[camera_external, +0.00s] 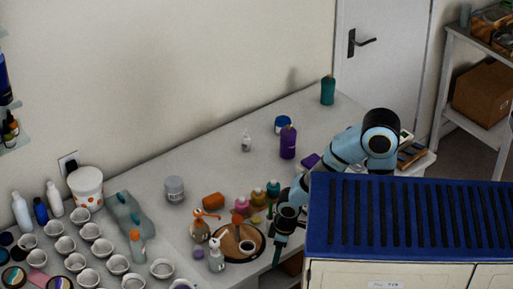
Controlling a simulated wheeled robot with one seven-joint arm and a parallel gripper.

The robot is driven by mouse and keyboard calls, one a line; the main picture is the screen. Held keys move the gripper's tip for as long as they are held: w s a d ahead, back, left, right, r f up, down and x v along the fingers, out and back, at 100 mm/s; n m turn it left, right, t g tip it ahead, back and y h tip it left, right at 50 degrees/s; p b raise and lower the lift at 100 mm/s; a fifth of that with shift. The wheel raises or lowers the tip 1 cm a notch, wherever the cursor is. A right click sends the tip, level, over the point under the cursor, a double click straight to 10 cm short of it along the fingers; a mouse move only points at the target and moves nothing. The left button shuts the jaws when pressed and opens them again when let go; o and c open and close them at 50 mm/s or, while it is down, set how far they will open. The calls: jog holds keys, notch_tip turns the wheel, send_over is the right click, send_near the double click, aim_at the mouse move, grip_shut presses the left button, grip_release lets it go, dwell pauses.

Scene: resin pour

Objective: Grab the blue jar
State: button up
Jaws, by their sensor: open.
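A short blue jar (283,124) stands near the back of the white table, with a paler band showing low on its side. It stands just behind and left of a tall purple bottle (288,142). My gripper (278,256) points down near the table's front edge, to the right of a round dark-rimmed tray. It is well apart from the blue jar, which is farther back. Its fingers are small and dark here, with nothing seen between them, so it looks open and empty.
The round tray (258,232) holds an orange-topped bottle and a cup. Small coloured bottles (242,204) stand behind it. A grey jar (174,189) and several white cups (103,248) are at left. A teal bottle (328,90) stands at the back. Table around the blue jar is mostly clear.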

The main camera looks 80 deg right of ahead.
jog(key=o, duration=0.7)
